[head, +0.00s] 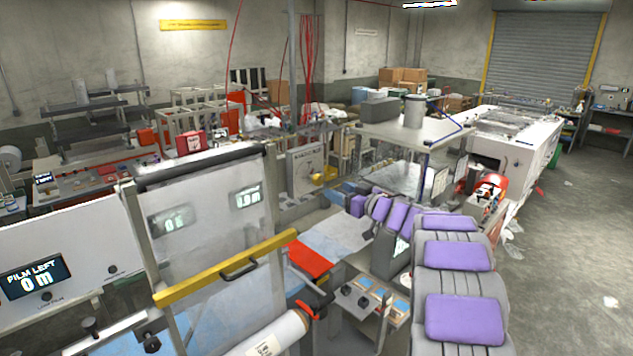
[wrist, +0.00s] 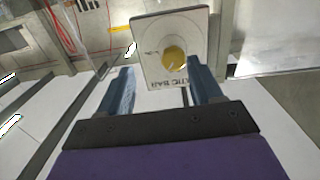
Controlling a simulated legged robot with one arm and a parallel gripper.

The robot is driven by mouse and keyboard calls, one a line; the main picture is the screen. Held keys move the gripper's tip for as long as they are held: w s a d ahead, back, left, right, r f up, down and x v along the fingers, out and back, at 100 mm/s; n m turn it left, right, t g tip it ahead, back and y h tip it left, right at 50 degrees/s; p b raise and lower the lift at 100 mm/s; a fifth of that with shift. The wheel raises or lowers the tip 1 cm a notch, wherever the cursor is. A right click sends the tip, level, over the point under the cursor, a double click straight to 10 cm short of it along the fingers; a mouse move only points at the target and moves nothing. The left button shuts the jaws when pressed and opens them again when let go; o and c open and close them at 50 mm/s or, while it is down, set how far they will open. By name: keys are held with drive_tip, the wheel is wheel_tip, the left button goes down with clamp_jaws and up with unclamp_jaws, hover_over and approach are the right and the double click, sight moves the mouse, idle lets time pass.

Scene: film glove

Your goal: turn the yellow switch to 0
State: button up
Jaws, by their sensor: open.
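The yellow switch (wrist: 173,58) is a round knob on a pale square panel (wrist: 150,40) in the wrist view. The panel's lettering appears upside down and reads roughly "STATIC BAR". My gripper (wrist: 163,82) is open, its two blue fingers apart below the knob in the picture, with nothing between them. The fingers look short of the knob; contact is not visible. In the head view the panel (head: 303,172) stands mid-scene, with the yellow switch (head: 322,177) at its lower right. My gripper (head: 342,193) is just to the right of it. The switch's exact setting is unreadable.
A clear film screen with a yellow bar (head: 225,268) stands in the left foreground. A table holding a grey cylinder (head: 414,111) is behind my arm. A display reading "FILM LEFT 0 m" (head: 35,278) is at left. Open floor (head: 575,230) lies on the right.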

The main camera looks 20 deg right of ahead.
drive_tip(key=d+p+v, duration=0.1)
drive_tip(key=p+v, duration=0.1)
drive_tip(key=v, duration=0.9)
drive_tip(key=shift+f, duration=0.2)
idle(0.8)
drive_tip(key=shift+s, duration=0.1)
drive_tip(key=shift+a+r+p, duration=0.1)
drive_tip(key=shift+a+p, duration=0.15)
drive_tip(key=shift+p, duration=0.2)
